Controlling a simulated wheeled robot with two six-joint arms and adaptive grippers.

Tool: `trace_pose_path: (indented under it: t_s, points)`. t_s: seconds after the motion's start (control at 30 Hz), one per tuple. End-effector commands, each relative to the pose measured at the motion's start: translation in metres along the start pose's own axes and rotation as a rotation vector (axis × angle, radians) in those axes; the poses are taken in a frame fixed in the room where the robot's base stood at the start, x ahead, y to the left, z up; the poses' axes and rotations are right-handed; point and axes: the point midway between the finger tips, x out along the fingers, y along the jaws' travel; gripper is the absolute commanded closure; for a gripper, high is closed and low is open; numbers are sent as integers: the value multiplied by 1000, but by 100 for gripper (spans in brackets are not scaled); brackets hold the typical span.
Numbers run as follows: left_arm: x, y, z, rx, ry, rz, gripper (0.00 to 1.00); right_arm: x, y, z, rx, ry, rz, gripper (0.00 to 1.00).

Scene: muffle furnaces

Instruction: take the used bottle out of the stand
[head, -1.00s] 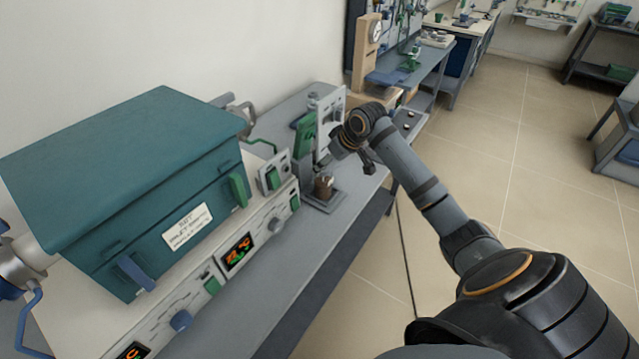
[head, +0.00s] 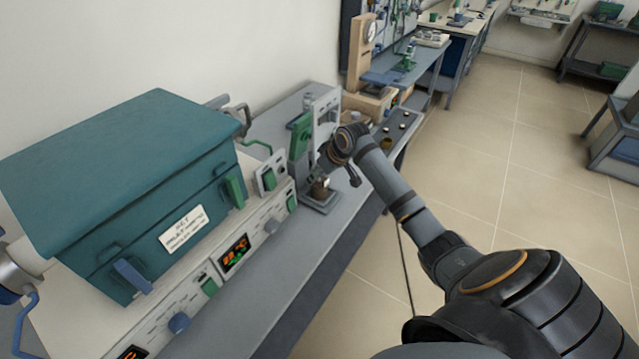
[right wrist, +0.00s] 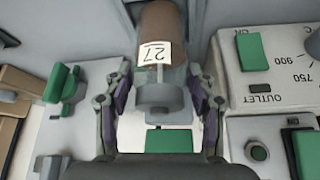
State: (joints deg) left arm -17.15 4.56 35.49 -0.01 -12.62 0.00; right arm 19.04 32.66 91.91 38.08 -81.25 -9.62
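The used bottle (head: 319,189) is brown and stands upright in the small grey stand (head: 332,200) on the bench. In the right wrist view the bottle (right wrist: 162,22) shows a white label reading 27 and a grey neck or cap end towards me. My right gripper (head: 322,176) is at the top of the bottle. In the right wrist view its two fingers (right wrist: 160,100) are spread, one on each side of the bottle, with narrow gaps visible. My left gripper is not in view.
A teal muffle furnace (head: 120,180) on a cream control base fills the left. A grey and green upright device (head: 301,135) stands right behind the stand. The bench (head: 290,265) is clear in front, and a tray with small items (head: 400,130) lies beyond.

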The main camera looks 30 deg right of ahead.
Motion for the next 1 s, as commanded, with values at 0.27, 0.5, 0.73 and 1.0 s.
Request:
trace_pose_path:
  t_s: [0.27,0.5,0.73,1.0]
  points:
    - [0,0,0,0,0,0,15,0,0,0,0,0,0,87]
    - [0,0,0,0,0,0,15,-1,0,-1,0,2,0,89]
    - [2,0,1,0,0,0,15,-17,0,-11,-1,6,1,89]
    - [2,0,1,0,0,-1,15,-96,-18,-8,-10,3,11,89]
